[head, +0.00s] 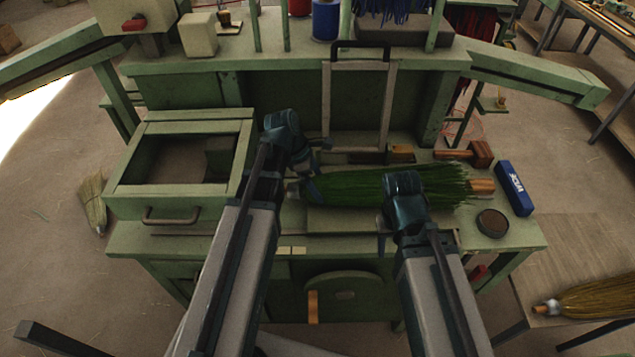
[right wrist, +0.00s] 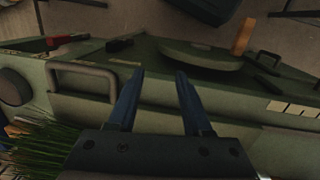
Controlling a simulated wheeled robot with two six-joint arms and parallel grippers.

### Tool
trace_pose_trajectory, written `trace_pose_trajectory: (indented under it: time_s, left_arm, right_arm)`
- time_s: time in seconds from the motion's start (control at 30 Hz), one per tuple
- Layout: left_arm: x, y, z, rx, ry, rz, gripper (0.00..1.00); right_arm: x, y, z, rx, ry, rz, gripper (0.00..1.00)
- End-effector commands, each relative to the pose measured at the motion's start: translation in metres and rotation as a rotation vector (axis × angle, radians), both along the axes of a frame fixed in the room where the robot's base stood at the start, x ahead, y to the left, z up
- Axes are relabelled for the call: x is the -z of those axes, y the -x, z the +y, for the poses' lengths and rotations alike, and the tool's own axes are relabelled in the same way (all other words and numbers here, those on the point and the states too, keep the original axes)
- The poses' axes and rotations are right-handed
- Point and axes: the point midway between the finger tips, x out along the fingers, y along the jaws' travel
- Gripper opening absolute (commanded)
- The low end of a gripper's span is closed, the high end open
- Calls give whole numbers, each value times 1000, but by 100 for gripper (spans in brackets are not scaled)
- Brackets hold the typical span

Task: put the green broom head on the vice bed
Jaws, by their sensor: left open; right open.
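The green broom head (head: 345,187) lies on its side along the green bench, its bristles fanning right around a wooden end (head: 482,186). Its bristles also show at the lower left of the right wrist view (right wrist: 30,152). My left gripper (head: 312,168) is open at the broom head's narrow left end; I cannot tell whether it touches. My right gripper (head: 393,235) is open over the near side of the bristles, and the right wrist view shows nothing between its fingers (right wrist: 157,100). My right arm hides part of the bristles. I cannot tell which part of the bench is the vice bed.
A green open-topped box (head: 180,115) stands left on the bench. A wooden mallet (head: 480,152), a blue box (head: 514,188) and a round dark tin (head: 492,222) lie right of the broom. An upright metal frame (head: 388,105) stands behind.

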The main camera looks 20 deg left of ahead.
Motion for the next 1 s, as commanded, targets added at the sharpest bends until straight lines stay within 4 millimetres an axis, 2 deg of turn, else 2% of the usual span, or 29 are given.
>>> trace_pose_trajectory:
  time_s: [0.27, 0.73, 0.87, 1.0]
  left_arm:
    - [-27, 2, 8, -1, 0, 0, 100]
    - [-97, 10, 33, -1, 0, 0, 100]
    - [-108, 11, 38, -1, 0, 0, 100]
    - [-111, 12, 41, -1, 0, 0, 100]
  right_arm:
    - [-27, 0, 0, 0, 0, 0, 50]
    - [-96, 0, 0, -1, 0, 0, 50]
    - [-108, 0, 0, 2, -1, 0, 50]
    - [-111, 0, 0, 4, -1, 0, 50]
